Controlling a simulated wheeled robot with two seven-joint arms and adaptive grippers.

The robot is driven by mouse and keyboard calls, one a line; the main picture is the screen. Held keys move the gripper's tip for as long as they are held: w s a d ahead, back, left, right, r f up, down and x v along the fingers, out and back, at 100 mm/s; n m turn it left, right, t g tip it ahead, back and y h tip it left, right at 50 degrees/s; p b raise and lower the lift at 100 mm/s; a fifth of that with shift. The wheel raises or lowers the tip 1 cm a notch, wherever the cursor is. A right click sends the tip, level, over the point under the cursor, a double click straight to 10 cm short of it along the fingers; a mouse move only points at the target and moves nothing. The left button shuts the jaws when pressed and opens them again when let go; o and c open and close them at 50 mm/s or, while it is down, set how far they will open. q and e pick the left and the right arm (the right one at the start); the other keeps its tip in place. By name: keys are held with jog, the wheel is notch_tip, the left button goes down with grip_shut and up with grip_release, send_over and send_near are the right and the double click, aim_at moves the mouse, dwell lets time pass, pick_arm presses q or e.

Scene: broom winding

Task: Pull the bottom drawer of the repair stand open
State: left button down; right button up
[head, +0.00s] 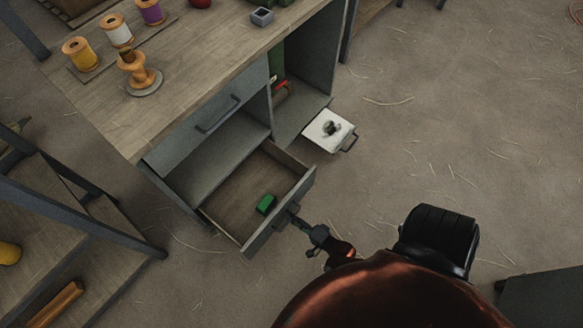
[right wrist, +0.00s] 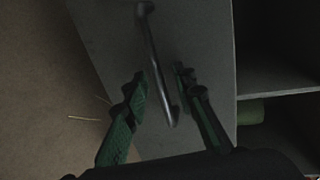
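The repair stand (head: 190,65) is a grey cabinet with a wooden top. Its bottom drawer (head: 235,195) is pulled well out, showing its wooden inside and a green block (head: 266,204) lying in it. The upper drawer (head: 212,108) is shut. My right gripper (head: 293,213) is at the outer face of the bottom drawer. In the right wrist view the dark bar handle (right wrist: 157,65) runs between the two fingers of my right gripper (right wrist: 160,75). The fingers stand apart, with a gap visible on both sides of the bar. My left gripper is not in view.
Thread spools (head: 80,54) and a wooden spool on a round base (head: 140,78) stand on the top. A shelf rack (head: 60,215) stands at left. Straw-strewn floor (head: 450,120) is clear at right.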

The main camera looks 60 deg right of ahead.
jog(key=shift+s, duration=0.1)
jog(key=v, duration=1.1)
jog(key=shift+s, duration=0.35)
